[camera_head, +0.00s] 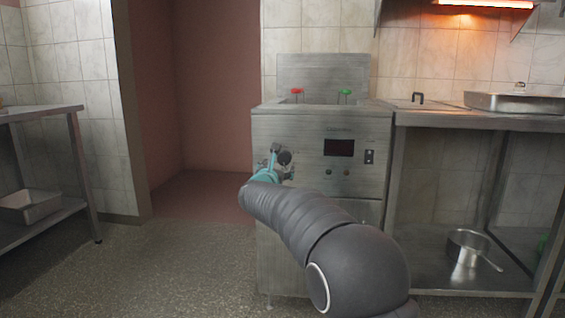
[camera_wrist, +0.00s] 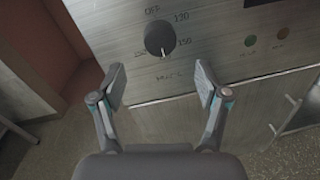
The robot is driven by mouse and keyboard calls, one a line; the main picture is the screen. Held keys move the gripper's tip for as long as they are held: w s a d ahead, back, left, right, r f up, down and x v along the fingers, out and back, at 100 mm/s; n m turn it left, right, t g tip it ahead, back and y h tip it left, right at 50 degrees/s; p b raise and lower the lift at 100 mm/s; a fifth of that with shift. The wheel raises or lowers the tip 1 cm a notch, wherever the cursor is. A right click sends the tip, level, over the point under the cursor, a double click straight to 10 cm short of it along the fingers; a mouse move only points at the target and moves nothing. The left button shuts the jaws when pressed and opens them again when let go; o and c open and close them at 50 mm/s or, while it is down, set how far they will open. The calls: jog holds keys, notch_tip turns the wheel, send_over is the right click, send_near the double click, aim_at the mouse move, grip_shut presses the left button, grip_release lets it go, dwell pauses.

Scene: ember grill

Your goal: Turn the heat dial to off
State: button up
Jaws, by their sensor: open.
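The heat dial (camera_wrist: 159,39) is a round black knob on the steel front panel of the appliance. In the wrist view its white mark is at the lower edge, away from the OFF label above it. Numbers are printed around it, some too blurred to read. My gripper (camera_wrist: 160,84) is open, its two fingers apart, just below the dial in that view and with nothing between them. In the head view my gripper (camera_head: 275,162) is in front of the panel, beside the dial (camera_head: 284,157), and partly covers that area. I see no contact with the dial.
The appliance (camera_head: 361,188) has a dark display (camera_head: 338,147), a rocker switch (camera_head: 369,157) and small buttons to the dial's right. Red (camera_head: 297,92) and green (camera_head: 346,93) handles are on top. A steel counter adjoins at right.

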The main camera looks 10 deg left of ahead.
aim_at(283, 160)
jog(key=w, duration=0.7)
jog(key=shift+w+d+p, duration=0.3)
jog(key=shift+d+p, duration=0.05)
jog(key=c, duration=1.2)
